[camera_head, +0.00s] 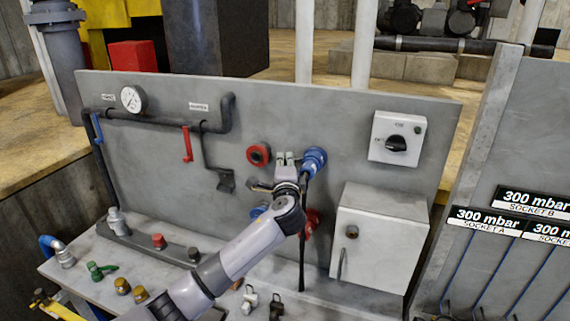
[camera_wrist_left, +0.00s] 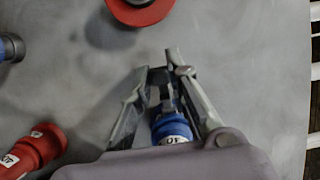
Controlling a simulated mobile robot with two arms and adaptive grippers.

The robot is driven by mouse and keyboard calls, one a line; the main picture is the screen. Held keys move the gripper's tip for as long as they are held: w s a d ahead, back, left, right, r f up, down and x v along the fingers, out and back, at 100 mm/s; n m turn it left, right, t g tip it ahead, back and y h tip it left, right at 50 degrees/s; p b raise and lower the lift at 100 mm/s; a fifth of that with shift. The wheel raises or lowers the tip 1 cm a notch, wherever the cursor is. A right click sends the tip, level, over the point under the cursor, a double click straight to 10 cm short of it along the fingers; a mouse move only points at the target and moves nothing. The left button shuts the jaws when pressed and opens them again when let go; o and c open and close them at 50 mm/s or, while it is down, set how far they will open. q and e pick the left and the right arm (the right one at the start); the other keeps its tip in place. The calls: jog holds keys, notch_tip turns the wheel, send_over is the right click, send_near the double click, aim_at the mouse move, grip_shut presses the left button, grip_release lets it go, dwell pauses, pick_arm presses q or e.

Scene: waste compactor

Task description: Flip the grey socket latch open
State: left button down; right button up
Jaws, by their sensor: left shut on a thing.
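The blue socket (camera_head: 314,160) sits on the grey panel, just right of my left gripper (camera_head: 286,160). The grey socket latch (camera_wrist_left: 166,95) appears as a dark grey piece beyond the blue part, between the two fingers. My left gripper is shut on this grey piece; the fingers and the dark shading hide most of its shape. My right gripper is in neither view.
A blue connector (camera_head: 259,210) and a red connector (camera_head: 312,222) sit below. A white box (camera_head: 378,240) stands at right, under a rotary switch (camera_head: 397,138). Loose fittings lie on the ledge.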

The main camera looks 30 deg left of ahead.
pick_arm(q)
jog(key=shift+f, duration=0.1)
jog(key=m+t+h, duration=0.1)
jog(key=h, duration=0.1)
jog(key=w+m+t+h, duration=0.1)
jog(key=m+h, duration=0.1)
jog(key=a+m+h, duration=0.1)
jog(key=h, duration=0.1)
jog(key=shift+w+m+t+h, duration=0.15)
jog(key=shift+m+t+h, duration=0.15)
jog(key=shift+t, duration=0.1)
jog(key=c, duration=1.5)
grip_release()
jog(key=v, duration=1.2)
